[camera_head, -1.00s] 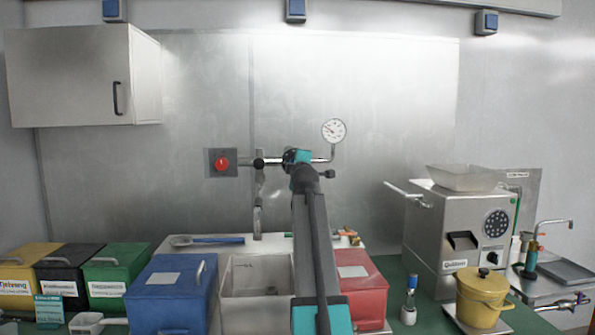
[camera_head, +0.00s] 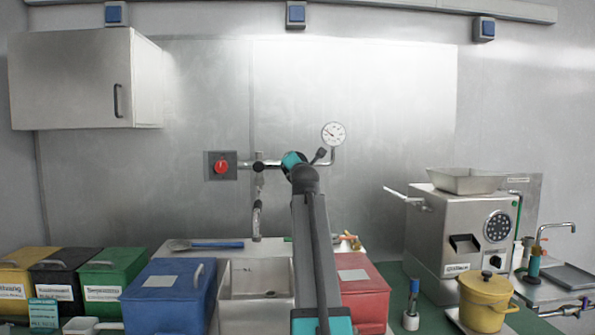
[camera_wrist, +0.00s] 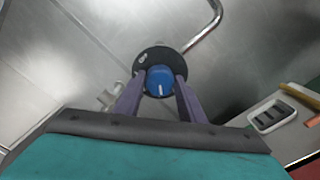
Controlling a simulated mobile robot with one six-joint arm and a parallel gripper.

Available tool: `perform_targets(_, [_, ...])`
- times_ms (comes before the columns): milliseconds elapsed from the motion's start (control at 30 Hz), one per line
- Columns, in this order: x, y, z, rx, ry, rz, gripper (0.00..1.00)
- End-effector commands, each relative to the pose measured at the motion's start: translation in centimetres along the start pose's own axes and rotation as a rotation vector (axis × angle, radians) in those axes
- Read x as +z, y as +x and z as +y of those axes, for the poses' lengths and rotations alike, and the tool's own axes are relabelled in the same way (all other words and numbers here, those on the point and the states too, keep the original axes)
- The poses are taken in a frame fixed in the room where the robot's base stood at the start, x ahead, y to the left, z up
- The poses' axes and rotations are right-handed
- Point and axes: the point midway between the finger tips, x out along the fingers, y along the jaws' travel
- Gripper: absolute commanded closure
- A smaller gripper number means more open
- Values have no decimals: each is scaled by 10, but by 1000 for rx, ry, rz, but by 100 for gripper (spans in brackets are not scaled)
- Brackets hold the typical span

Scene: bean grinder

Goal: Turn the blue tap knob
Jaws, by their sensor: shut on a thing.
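The blue tap knob (camera_wrist: 160,79) shows in the wrist view, with a white mark on its face and a round black part behind it. My gripper (camera_wrist: 160,92) has one finger on each side of the knob and is shut on it. In the head view my arm reaches up to the wall pipe, and its end (camera_head: 294,162) hides the knob and the fingers.
A red knob (camera_head: 221,167) is on a wall plate left of the pipe. A round gauge (camera_head: 333,133) stands above the pipe to the right. Below are a blue box (camera_head: 168,299), a red box (camera_head: 362,300) and a steel grinder (camera_head: 455,240).

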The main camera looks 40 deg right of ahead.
Motion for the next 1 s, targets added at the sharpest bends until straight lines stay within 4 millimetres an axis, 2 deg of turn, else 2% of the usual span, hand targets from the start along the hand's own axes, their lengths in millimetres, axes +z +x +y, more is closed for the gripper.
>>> perform_targets(300, [-1,0,-3,-6,-100,3,86])
perform_targets(700, [-2,0,-3,-6,-106,4,86])
perform_targets(733, [-2,0,-3,-6,-106,4,60])
perform_targets(800, [-2,0,-3,-6,-105,4,49])
perform_targets(833, [-1,0,-2,-5,-105,4,45])
perform_targets(1000, [-1,0,-1,-3,-104,2,45])
